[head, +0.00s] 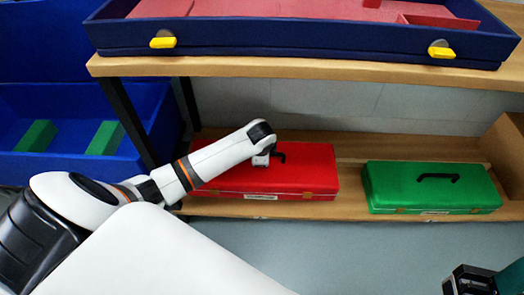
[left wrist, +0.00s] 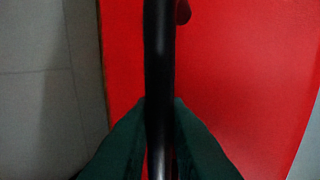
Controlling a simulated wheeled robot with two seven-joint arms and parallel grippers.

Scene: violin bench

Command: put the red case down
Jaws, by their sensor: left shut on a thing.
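The red case (head: 305,175) sits on the lower wooden shelf, in the middle of the head view, with its lid closed. My left gripper (head: 268,157) is at the case's top, shut on its black handle. The left wrist view shows the dark handle (left wrist: 159,70) running between my left fingers, with the red lid (left wrist: 235,80) filling most of the picture behind it. Part of the case and handle is hidden by my left arm. My right gripper (head: 470,280) shows only partly at the bottom right corner, away from the case.
A green case (head: 430,190) with a black handle sits to the right on the same lower shelf (head: 345,207). Above is a wooden bench top (head: 300,68) bearing an open dark blue case (head: 300,38) with yellow latches. A blue bin (head: 70,100) with green pads stands at the left.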

